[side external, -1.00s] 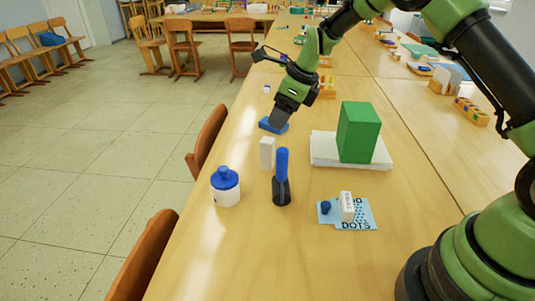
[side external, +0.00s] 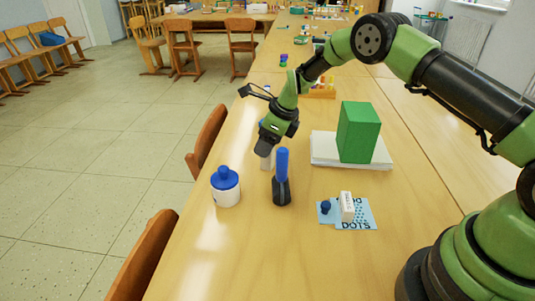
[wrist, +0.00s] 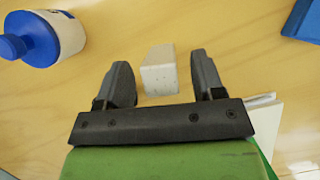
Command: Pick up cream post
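The cream post (side external: 266,164) stands upright on the table, its upper part hidden behind my gripper (side external: 265,149) in the side view. In the wrist view the post (wrist: 160,76) shows whole as a pale block between two dark fingers. My gripper (wrist: 161,66) is open there, with a visible gap between each finger and the post. The gap looks wider on the right side. I cannot tell exactly how far the fingertips reach down beside the post.
A white bottle with a blue cap (side external: 226,188) stands left of the post. A blue-handled tool in a black holder (side external: 282,188) is close in front. A green block (side external: 358,133) stands on white sheets (side external: 322,150). A white block (side external: 346,207) rests on a blue card (side external: 362,217).

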